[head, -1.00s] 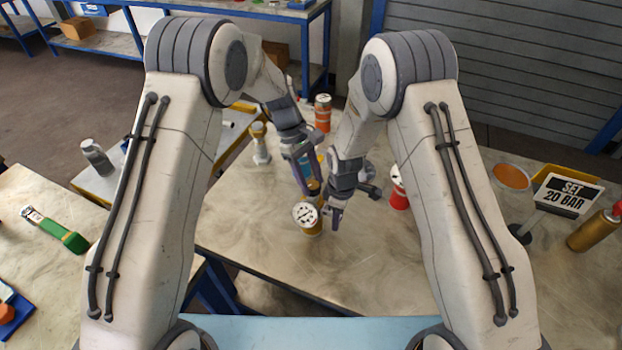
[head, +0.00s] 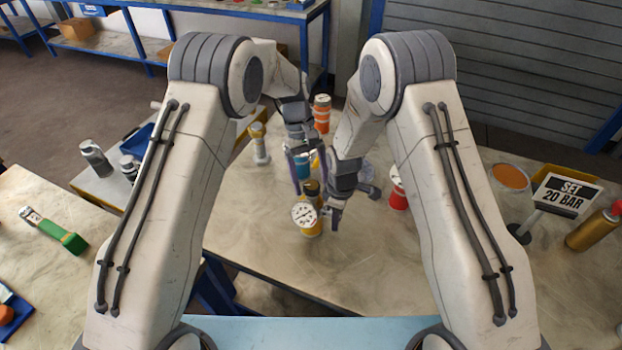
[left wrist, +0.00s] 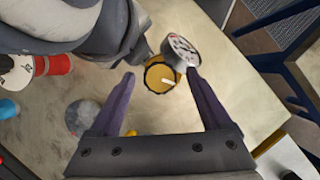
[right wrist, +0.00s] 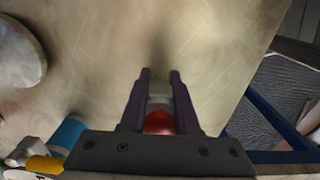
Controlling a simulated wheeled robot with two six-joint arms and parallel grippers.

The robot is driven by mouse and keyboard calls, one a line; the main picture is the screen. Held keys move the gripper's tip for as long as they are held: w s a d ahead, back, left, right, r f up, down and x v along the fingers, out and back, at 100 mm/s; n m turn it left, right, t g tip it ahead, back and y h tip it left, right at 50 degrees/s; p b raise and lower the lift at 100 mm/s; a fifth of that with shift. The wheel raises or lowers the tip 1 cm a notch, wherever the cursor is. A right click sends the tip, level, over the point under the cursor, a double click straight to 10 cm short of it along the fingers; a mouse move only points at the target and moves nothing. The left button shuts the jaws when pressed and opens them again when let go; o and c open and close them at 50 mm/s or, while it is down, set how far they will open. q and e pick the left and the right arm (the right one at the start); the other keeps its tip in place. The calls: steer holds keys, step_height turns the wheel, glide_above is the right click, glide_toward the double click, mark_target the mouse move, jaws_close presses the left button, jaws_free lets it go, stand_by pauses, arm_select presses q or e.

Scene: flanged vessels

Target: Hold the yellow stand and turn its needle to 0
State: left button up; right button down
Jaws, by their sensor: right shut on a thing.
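The yellow stand (head: 313,227) stands upright on the bench, with a round white dial (head: 304,215) on its near side. In the left wrist view its yellow knob (left wrist: 160,80) bears a white pointer, and the dial (left wrist: 181,50) sits beside it. The needle's reading is too small to tell. My left gripper (head: 298,188) is open; its fingers are spread on either side of the knob, short of it. My right gripper (head: 336,222) is beside the stand's right side. In the right wrist view it is shut on a red and grey thing (right wrist: 159,121); I cannot tell whether this belongs to the stand.
A red vessel (head: 398,193) stands right of my right gripper. An orange vessel (head: 321,113) and a pale one (head: 260,143) stand farther back. A sign (head: 567,194) reads "SET 20 BAR". The bench front is clear.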

arm_select(q)
steer(key=v, duration=1.2)
steer(key=s+a+n+t+h, duration=0.2)
steer(key=s+a+n+t, duration=0.1)
steer(key=n, duration=0.7)
steer(key=x, duration=1.2)
steer(key=shift+s+d+f, duration=0.1)
steer(key=shift+s+d, duration=0.15)
steer(key=shift+d, duration=0.05)
